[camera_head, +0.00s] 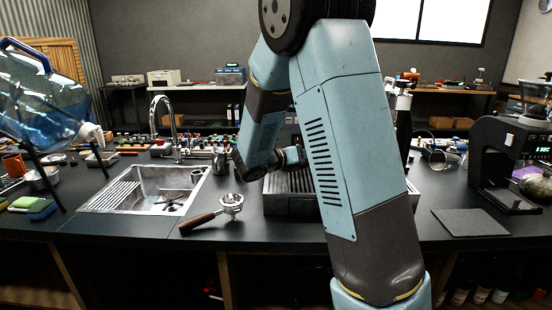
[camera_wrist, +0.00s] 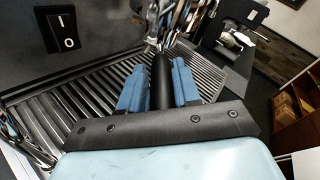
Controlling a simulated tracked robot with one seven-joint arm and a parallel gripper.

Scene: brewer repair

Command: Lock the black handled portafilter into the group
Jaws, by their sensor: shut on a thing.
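In the wrist view my gripper (camera_wrist: 160,88) has its blue pads on either side of a black handle (camera_wrist: 162,72), the portafilter's, and is shut on it. The handle points away from my wrist toward shiny chrome parts (camera_wrist: 180,20) at the top edge, under the machine's front. The portafilter's head cannot be told apart from these parts, so I cannot tell whether it sits in the group. In the head view my own arm hides the gripper, the black handle and most of the brewer.
The slatted drip tray (camera_wrist: 92,100) lies below my gripper. A power switch (camera_wrist: 62,32) is on the dark panel at left. In the head view a wooden-handled portafilter (camera_head: 198,222) lies on the counter near the sink (camera_head: 150,188). A grinder (camera_head: 500,150) and dark mat (camera_head: 470,222) are at right.

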